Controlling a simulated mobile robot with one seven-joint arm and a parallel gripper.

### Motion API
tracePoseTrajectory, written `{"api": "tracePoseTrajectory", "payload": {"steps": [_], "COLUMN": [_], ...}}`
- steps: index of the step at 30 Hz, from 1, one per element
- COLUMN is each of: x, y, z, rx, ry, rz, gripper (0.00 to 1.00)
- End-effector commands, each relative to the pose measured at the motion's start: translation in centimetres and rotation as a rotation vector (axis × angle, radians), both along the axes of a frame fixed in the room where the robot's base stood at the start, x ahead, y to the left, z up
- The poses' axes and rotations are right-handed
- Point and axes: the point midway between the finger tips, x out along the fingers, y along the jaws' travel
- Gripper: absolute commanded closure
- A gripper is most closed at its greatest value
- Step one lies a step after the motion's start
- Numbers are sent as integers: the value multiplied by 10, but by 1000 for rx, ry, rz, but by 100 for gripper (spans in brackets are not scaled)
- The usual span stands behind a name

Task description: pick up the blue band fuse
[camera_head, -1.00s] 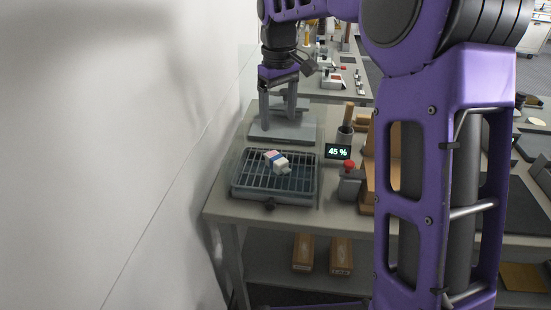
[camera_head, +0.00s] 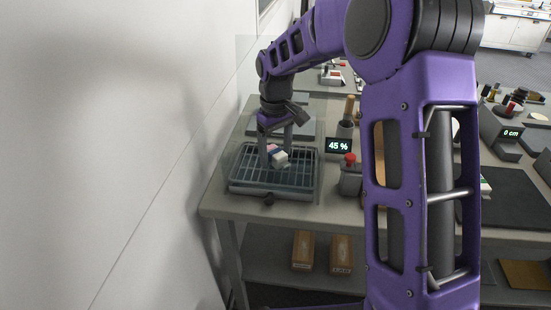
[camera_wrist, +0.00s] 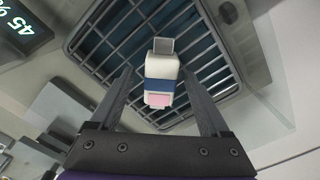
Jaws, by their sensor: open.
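The blue band fuse (camera_wrist: 161,75) is a white block with a blue band, a pink end and a grey metal tab. It lies on the wire rack of a grey tray (camera_head: 240,187). In the wrist view it sits between and ahead of the fingers of my open gripper (camera_wrist: 157,80), with clear space on both sides. In the head view my gripper (camera_head: 276,163) is low over the rack at the fuse, and its fingers partly cover it. I cannot tell from these views whether a finger touches the fuse.
A display reading 45 % (camera_head: 338,145) stands right of the tray. A grey box with a red button (camera_head: 350,175) and a grey cup (camera_head: 345,130) are close by. A grey plate lies behind the tray, and the wall is to the left. Two wooden blocks (camera_head: 341,253) sit on the lower shelf.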

Motion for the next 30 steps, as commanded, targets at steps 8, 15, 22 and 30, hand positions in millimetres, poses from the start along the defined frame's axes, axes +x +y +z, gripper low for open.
{"api": "tracePoseTrajectory", "payload": {"steps": [8,15,22,30], "x": [0,0,0,0], "y": [0,0,0,0], "z": [-1,-1,-1,2], "rx": [0,0,0,0], "ry": [0,0,0,-2], "rz": [0,0,0,0], "gripper": [33,76,100,100]}}
